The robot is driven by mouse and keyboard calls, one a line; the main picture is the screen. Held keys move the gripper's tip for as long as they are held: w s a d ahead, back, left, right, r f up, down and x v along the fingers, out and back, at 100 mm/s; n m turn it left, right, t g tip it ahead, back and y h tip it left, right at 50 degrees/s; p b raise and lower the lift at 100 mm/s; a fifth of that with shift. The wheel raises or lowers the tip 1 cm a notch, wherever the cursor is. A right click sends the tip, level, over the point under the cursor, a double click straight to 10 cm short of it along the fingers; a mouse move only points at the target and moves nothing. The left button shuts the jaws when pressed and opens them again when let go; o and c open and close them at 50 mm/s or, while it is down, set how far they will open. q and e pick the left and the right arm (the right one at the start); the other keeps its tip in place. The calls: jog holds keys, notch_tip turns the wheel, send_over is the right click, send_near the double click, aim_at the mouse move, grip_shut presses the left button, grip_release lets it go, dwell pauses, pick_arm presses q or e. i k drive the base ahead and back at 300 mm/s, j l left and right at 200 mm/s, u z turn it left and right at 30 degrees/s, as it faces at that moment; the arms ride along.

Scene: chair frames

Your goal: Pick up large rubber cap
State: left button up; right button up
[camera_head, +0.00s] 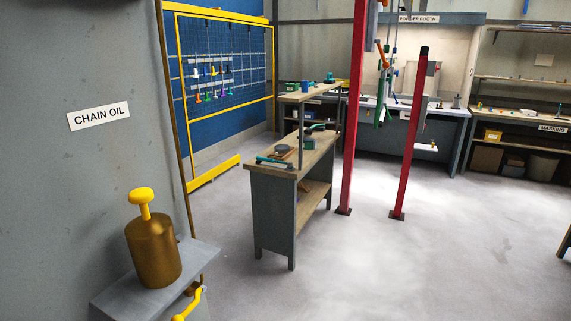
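I cannot make out a large rubber cap with certainty. Small items too small to tell apart lie on the bench and shelf under the MASKING sign (553,128) at the far right. A dark round item (281,149) lies on the workbench (272,173) in the middle, but I cannot tell what it is. Neither of my grippers shows in the head view.
A brown can (153,250) with a yellow top stands on a grey wall shelf (118,299) at near left. Red posts (352,120) rise beyond the workbench, before the powder booth (450,60). A yellow-framed blue rack (225,60) stands back left.

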aim_at(305, 83)
jog(key=i+l+z, duration=0.2)
jog(key=i+l, duration=0.2)
jog(key=i+l+z, duration=0.2)
jog(key=i, duration=0.35)
jog(key=i+l+z, duration=0.25)
jog(key=i, duration=0.25)
jog(key=i+j+u, duration=0.1)
jog(key=i+u, duration=0.75)
jog(key=i+l+u, duration=0.25)
jog(key=u, duration=0.15)
jog(key=i+j+u, duration=0.25)
jog(key=i, duration=0.4)
jog(key=i+j+u, duration=0.1)
jog(key=i+u, duration=0.15)
jog(key=i, duration=0.4)
